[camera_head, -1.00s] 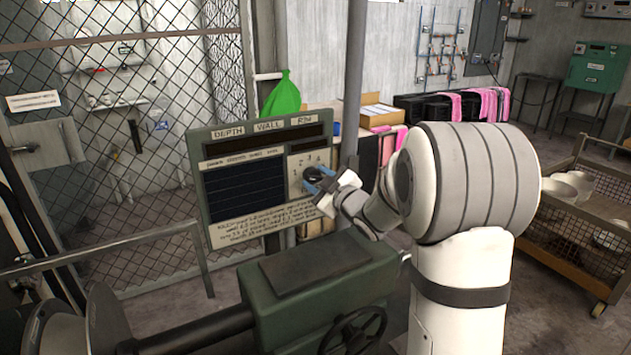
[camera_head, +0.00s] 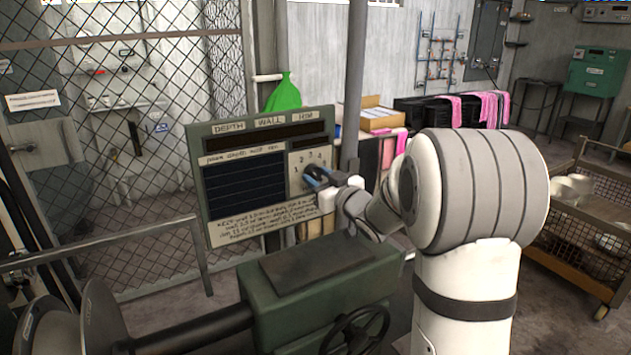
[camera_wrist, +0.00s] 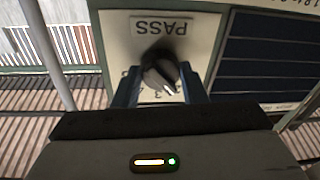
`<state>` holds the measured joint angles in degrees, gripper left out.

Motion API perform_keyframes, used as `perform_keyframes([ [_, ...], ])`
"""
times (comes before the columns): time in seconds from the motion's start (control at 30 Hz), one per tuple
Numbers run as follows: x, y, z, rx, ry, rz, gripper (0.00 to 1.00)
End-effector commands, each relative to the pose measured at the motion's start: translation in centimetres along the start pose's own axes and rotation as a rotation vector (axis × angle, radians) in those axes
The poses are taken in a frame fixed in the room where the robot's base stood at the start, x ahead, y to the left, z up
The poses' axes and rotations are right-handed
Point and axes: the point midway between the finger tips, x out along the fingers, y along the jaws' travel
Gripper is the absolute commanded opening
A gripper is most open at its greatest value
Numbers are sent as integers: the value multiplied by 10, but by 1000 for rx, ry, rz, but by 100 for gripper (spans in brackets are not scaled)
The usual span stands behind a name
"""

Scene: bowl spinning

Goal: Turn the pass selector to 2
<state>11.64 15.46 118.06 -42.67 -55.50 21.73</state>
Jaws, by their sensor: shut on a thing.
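The pass selector is a round dark knob (camera_head: 312,174) on a pale plate at the right of the green panel (camera_head: 199,180). Numerals stand around it in the head view, with 1 at its left and 2, 3 and 4 above. My gripper (camera_head: 316,178) is shut on the knob. In the wrist view, upside down, the blue fingers of my gripper (camera_wrist: 160,88) flank the knob (camera_wrist: 158,70) below the word PASS. Its white pointer mark slants to the lower right, just beside the 3, on the side towards 2. Whether it lines up exactly with 2 is unclear.
A green machine with a handwheel (camera_head: 355,332) stands below the panel. A grey post (camera_head: 353,85) rises just behind the panel's right side. A wire-sided cart (camera_head: 575,240) with bowls stands at the right. A mesh fence (camera_head: 110,180) is at the left.

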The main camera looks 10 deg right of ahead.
Motion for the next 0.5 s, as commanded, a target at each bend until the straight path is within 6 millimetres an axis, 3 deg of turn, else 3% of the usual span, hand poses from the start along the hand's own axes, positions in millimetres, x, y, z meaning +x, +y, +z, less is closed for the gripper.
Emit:
perform_keyframes([
  [0.03,-1,-2,8,24,-12,-2,15],
  [0.5,-1,-3,8,100,-8,2,16],
])
